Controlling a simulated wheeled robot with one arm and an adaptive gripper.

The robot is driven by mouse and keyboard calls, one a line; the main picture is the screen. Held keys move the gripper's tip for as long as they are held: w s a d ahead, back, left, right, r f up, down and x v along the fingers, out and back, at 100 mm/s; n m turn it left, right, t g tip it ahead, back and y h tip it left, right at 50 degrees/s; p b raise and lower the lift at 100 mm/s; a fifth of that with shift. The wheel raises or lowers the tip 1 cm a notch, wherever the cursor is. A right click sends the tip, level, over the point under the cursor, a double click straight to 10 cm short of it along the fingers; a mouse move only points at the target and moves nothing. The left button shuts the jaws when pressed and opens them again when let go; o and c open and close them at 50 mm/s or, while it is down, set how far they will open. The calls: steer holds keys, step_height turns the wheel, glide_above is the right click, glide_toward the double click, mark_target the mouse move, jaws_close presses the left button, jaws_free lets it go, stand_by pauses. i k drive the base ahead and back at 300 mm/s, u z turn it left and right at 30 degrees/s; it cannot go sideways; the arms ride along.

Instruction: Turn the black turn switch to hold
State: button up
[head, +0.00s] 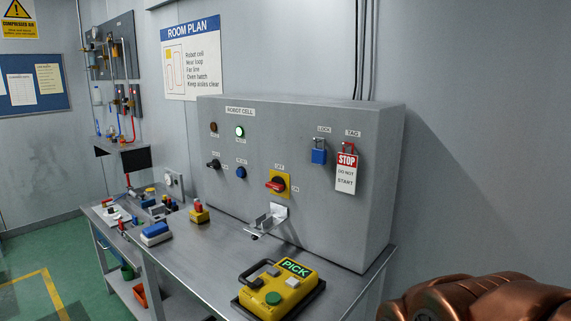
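The black turn switch (214,164) is on the left part of the front of the grey robot cell cabinet (320,220). A small label sits just above it, too small to read, and I cannot tell which position the switch points to. A copper-coloured part of my arm shows at the bottom right, well apart from the switch. My gripper is out of view.
Beside the switch are a blue button (241,172) and a red rotary handle (276,184) on yellow. A lit green lamp (239,131) is above. A yellow pendant (280,291) and a metal bracket (268,219) stand before the cabinet; small items crowd the bench's left.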

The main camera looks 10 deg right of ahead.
mark_target(215, 165)
steer(key=u, duration=0.05)
steer(key=k, duration=0.45)
steer(key=u, duration=0.75)
steer(key=i, duration=0.35)
steer(key=u, duration=0.9)
steer(key=i, duration=1.95)
steer(key=z, duration=0.4)
